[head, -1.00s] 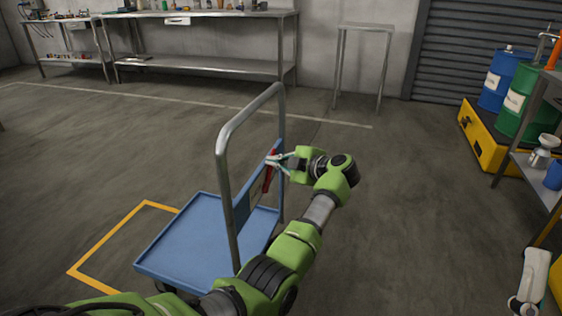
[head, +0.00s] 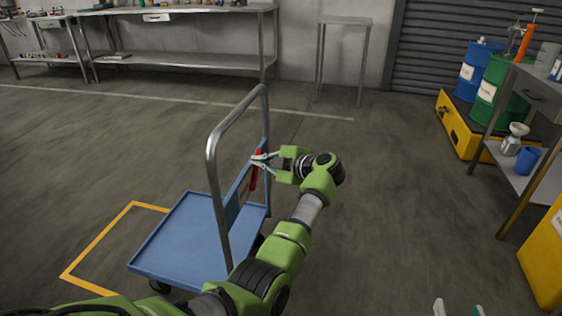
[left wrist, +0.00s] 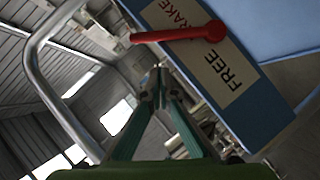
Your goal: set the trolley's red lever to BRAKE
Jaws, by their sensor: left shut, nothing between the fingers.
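The blue trolley (head: 180,245) stands on the floor with its grey push handle (head: 213,165) upright. Its red lever (head: 254,178) is on the panel under the handle and looks nearly upright in the head view. In the left wrist view the red lever (left wrist: 180,35) reaches left from its round pivot, beside the word BRAKE and partly over it. FREE is uncovered on the label (left wrist: 232,82). My left gripper (head: 256,160) is shut and empty beside the lever's upper part; contact is unclear. My right gripper (head: 458,309) shows only its separated fingertips at the bottom edge.
A yellow floor outline (head: 98,238) lies left of the trolley. On the right stand a steel shelf unit (head: 515,170), a yellow pallet with drums (head: 457,130) and a yellow cabinet (head: 545,260). Floor between trolley and shelf is clear.

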